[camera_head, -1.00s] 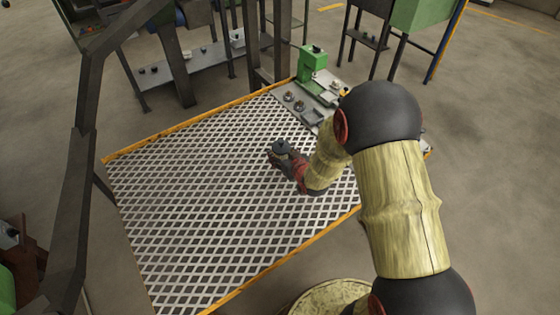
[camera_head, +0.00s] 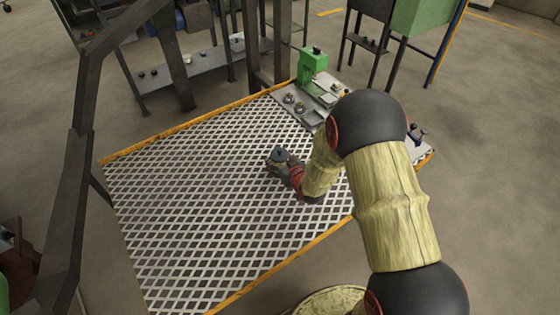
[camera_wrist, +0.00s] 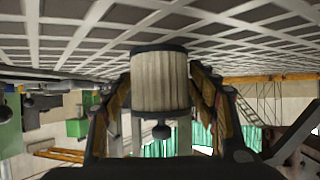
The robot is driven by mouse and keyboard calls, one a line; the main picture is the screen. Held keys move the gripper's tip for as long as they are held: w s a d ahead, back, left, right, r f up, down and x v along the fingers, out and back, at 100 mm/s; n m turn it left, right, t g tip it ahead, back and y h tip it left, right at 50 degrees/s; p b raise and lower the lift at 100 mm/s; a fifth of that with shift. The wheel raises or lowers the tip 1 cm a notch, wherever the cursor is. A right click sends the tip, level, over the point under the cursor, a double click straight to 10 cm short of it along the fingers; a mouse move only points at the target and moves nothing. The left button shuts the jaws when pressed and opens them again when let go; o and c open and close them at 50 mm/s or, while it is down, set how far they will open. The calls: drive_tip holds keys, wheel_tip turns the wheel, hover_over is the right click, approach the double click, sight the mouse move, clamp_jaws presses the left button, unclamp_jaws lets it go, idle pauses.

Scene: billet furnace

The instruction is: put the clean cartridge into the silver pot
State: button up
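My gripper (camera_head: 284,165) is over the mesh table, left of the work plate. It is shut on a cylinder with a pale ribbed side and dark end caps, which looks like the clean cartridge (camera_head: 279,156). In the wrist view the cartridge (camera_wrist: 160,84) sits between the fingers (camera_wrist: 160,105), with a dark knob on one end. Two small round metal pieces (camera_head: 288,98) (camera_head: 299,107) stand on the grey plate. I cannot tell whether either is the silver pot; my arm hides part of the plate.
The mesh table (camera_head: 200,210) has an orange rim and is mostly bare. A green press (camera_head: 313,65) stands at the back of the grey plate (camera_head: 278,93). Small dark-topped items (camera_head: 416,134) stand at the right end. A dark steel frame (camera_head: 80,140) rises at the left.

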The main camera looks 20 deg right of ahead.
drive_tip(key=shift+o, duration=1)
